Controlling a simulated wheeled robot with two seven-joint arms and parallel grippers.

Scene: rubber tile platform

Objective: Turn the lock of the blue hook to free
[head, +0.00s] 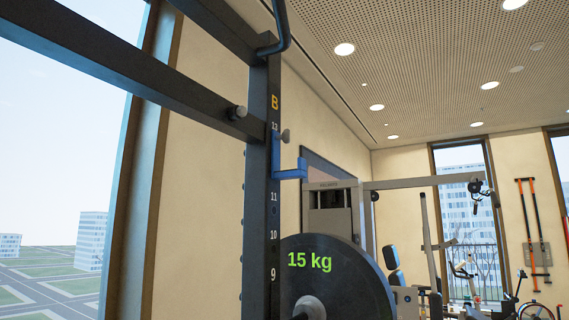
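The blue hook (289,174) is mounted on the dark upright post (262,215) of a rack, between the number marks 13 and 11. Its arm sticks out to the right and ends in a short raised tip. A small grey round knob (285,136) sits at the right side of the hook's upper end; it may be its lock, but its turned position cannot be read. Nothing rests on the hook. Neither of my grippers is in view.
A black 15 kg weight plate (335,280) stands right of the post, below the hook. Dark beams (130,72) run to the upper left, with another knob (238,112). A grey gym machine (330,200) stands behind.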

